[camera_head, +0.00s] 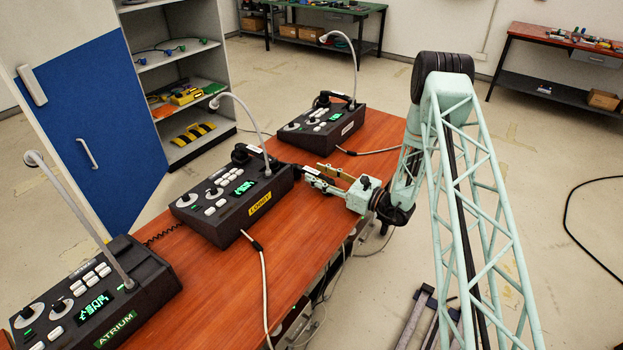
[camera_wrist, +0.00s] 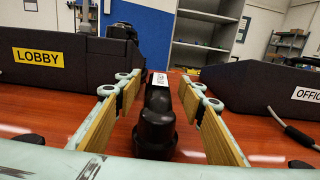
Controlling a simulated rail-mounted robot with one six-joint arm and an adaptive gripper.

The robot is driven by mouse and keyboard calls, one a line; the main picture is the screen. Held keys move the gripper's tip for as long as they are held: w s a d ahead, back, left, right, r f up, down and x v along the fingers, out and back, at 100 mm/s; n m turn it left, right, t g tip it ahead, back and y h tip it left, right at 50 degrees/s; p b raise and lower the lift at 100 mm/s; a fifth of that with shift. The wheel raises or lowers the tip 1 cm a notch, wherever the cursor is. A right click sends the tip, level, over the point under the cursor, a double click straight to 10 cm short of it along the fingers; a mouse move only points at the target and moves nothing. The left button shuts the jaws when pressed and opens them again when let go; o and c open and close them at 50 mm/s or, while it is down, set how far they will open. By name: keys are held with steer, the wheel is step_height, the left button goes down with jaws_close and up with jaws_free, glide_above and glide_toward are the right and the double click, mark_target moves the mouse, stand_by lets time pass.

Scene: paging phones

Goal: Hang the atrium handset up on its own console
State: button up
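The atrium console (camera_head: 97,295), with a green ATRIUM label, stands at the near left of the table in the head view. No handset shows on it. In the wrist view a black handset (camera_wrist: 155,122) with a small white label lies on the table between the lobby and office consoles. In the head view my gripper (camera_head: 312,174) is beside the lobby console's far right end; the loose handset is not clear there.
The lobby console (camera_head: 237,213), yellow label, stands mid-table with its handset (camera_head: 247,153) on it. The office console (camera_head: 320,130) stands beyond, also with a handset. Thin gooseneck microphones rise from the consoles. A coiled cord (camera_head: 162,235) lies between atrium and lobby consoles.

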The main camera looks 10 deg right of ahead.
steer(key=shift+a, duration=0.1)
steer(key=shift+c, duration=0.5)
steer(key=c, duration=1)
steer(key=shift+w+r, duration=0.1)
steer(key=shift+r, duration=0.05)
steer(key=shift+r+p, duration=0.7)
steer(key=shift+r, duration=4.15)
